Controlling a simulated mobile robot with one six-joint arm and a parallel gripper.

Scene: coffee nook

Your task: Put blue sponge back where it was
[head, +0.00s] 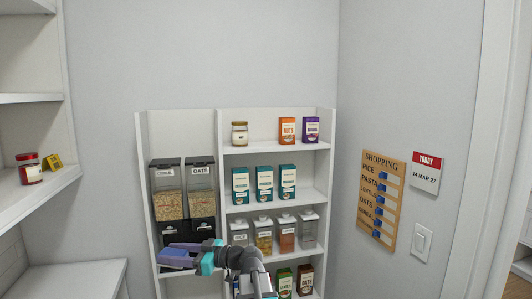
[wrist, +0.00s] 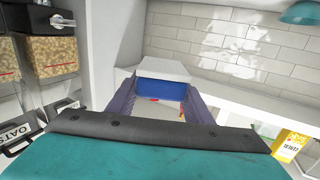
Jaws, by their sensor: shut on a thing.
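My gripper (head: 172,257) reaches left in front of the lower left part of the shelf unit in the head view. In the wrist view its two purple fingers (wrist: 162,92) are closed on the sides of the blue sponge (wrist: 162,90), which spans the gap between them. The sponge is held in the air, seen edge-on. In the head view I cannot clearly tell the sponge from the purple fingers. No spot marked for the sponge shows.
A white shelf unit (head: 226,190) holds jars, boxes and two cereal dispensers (head: 168,192) close to my gripper. A white counter (head: 75,275) stands at lower left, with a tiled wall (wrist: 235,45) behind. A yellow box (wrist: 288,145) is at right in the wrist view.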

